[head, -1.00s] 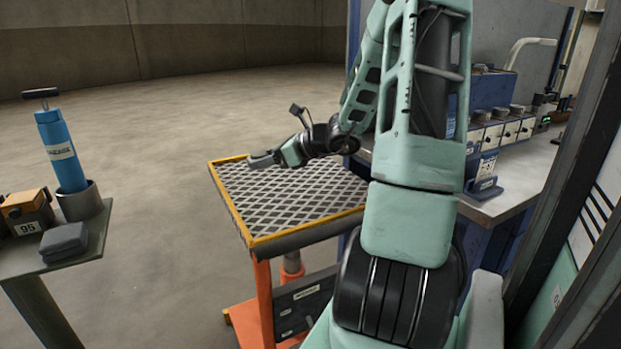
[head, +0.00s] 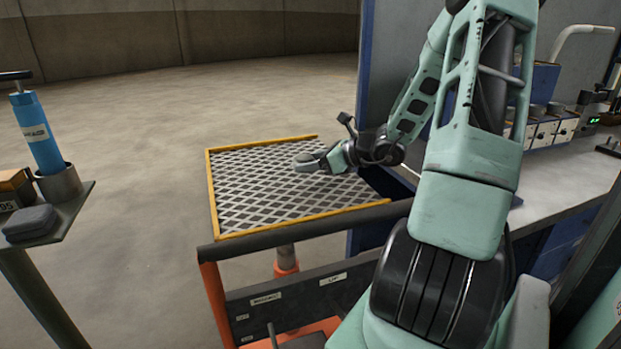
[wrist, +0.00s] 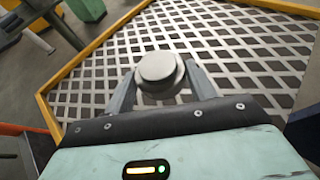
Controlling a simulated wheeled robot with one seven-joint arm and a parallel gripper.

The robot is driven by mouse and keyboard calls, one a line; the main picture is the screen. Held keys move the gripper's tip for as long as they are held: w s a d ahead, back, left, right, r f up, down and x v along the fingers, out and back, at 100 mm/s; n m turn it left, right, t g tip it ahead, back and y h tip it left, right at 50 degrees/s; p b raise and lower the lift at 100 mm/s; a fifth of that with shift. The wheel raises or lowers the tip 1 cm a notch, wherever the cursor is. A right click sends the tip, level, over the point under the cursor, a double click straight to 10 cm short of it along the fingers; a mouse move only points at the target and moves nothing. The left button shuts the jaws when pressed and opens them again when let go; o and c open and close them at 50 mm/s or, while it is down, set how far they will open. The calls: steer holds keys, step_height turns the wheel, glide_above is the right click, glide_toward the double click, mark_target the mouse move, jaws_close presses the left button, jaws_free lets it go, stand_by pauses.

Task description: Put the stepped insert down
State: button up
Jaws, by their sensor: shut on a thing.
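The stepped insert (wrist: 158,70) is a round grey metal piece with a smaller raised disc on top. In the wrist view it sits between the two fingers of my gripper (wrist: 160,84), which is shut on it. In the head view my gripper (head: 308,163) is over the far right part of a mesh-topped lift table (head: 248,190) with a yellow rim. The insert itself is hard to make out there. The mesh lies below the insert; I cannot tell whether they touch.
The mesh around my gripper is clear. A dark rail (head: 300,221) runs along the table's near side. A workbench (head: 575,170) with control boxes stands at right. A small stand (head: 68,212) at left holds a blue cylinder (head: 38,133) and a dark case (head: 28,222).

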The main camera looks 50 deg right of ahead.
mark_target(313, 184)
steer(key=shift+f+b, duration=0.3)
steer(key=shift+f, duration=1.6)
steer(key=shift+f, duration=0.2)
steer(key=o, duration=1.4)
steer(key=shift+o, duration=0.2)
steer(key=shift+r, duration=0.1)
steer(key=shift+s+r, duration=0.2)
steer(key=p+v, duration=0.1)
steer(key=v, duration=1)
steer(key=shift+s+d, duration=0.1)
steer(key=shift+s, duration=0.2)
